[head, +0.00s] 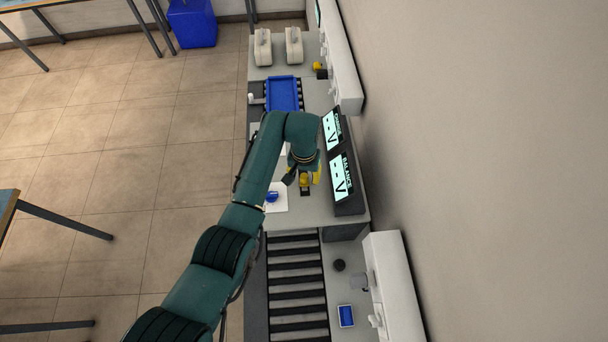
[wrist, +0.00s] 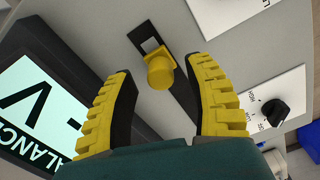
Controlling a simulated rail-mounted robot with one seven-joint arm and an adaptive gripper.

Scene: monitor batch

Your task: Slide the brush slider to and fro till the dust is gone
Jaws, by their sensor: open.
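The brush slider shows as a yellow rounded knob (wrist: 160,73) on a dark slot (wrist: 148,44) in the grey bench top in the wrist view. In the head view the yellow knob (head: 305,181) is partly hidden by my gripper (head: 303,172). In the wrist view my gripper (wrist: 164,72) is open, with its yellow ridged fingers on either side of the knob. A gap shows on the left side; contact on the right side is hard to tell. I cannot make out any dust.
Two lit screens (head: 342,175) (head: 333,130) stand right of my gripper; one is close by on the left in the wrist view (wrist: 42,110). A black dial (wrist: 275,112) sits on a white panel. A roller conveyor (head: 295,275) and blue tray (head: 283,94) lie along the bench.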

